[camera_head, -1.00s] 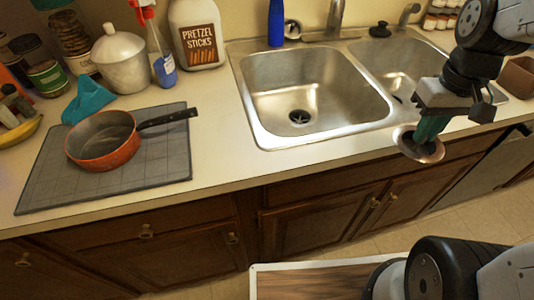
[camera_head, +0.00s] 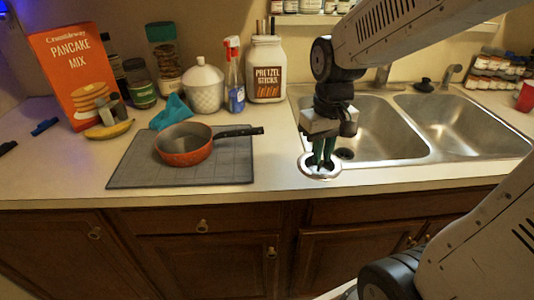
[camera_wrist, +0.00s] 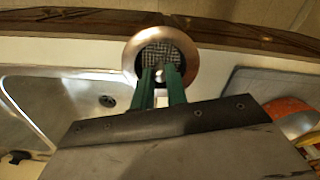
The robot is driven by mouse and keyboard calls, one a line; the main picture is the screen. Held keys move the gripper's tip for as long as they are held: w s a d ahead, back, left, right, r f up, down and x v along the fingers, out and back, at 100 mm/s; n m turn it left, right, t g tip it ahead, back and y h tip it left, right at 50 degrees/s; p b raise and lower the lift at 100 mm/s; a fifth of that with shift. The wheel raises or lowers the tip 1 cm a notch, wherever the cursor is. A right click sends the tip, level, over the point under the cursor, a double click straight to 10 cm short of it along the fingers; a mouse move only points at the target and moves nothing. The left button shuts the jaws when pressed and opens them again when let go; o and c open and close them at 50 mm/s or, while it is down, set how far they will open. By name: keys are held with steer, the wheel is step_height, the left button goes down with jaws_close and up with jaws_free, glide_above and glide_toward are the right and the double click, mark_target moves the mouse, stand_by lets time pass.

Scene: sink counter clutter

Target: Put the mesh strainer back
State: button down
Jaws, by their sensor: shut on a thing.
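The mesh strainer, a round metal piece with a wide rim (camera_head: 320,175), is in my gripper (camera_head: 324,160) near the front left corner of the left sink basin (camera_head: 390,152). The green fingers are shut on its middle. The wrist view shows the strainer's copper-tinted rim (camera_wrist: 188,50) and dark mesh, with my gripper's fingertips (camera_wrist: 160,74) on a small knob. The strainer appears held above the counter's front strip; its exact height is unclear. The left basin's dark drain (camera_head: 344,154) lies just right of it and also shows in the wrist view (camera_wrist: 107,101).
An orange pan (camera_head: 184,150) sits on a grey mat (camera_head: 140,177) to the left, its handle pointing toward my gripper. A pretzel jar (camera_head: 267,75), spray bottle (camera_head: 235,80) and white canister (camera_head: 203,88) stand behind. The right basin (camera_head: 460,125) looks empty.

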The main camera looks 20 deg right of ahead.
steer(key=w+a, duration=0.2)
steer(key=w, duration=0.1)
steer(key=w+a, duration=0.2)
steer(key=w+a+f, duration=0.1)
steer(key=w+a, duration=0.1)
steer(key=w, duration=0.1)
steer(key=shift+w+a, duration=0.2)
steer(key=shift+w, duration=0.1)
steer(key=shift+f, duration=1.8)
steer(key=c, duration=1.4)
jaws_free()
steer(key=shift+f, duration=0.15)
step_height(320, 180, up, 12)
steer(key=s+d+t, duration=0.1)
steer(key=s+d, duration=0.1)
steer(key=s, duration=2)
steer(key=shift+d, duration=0.3)
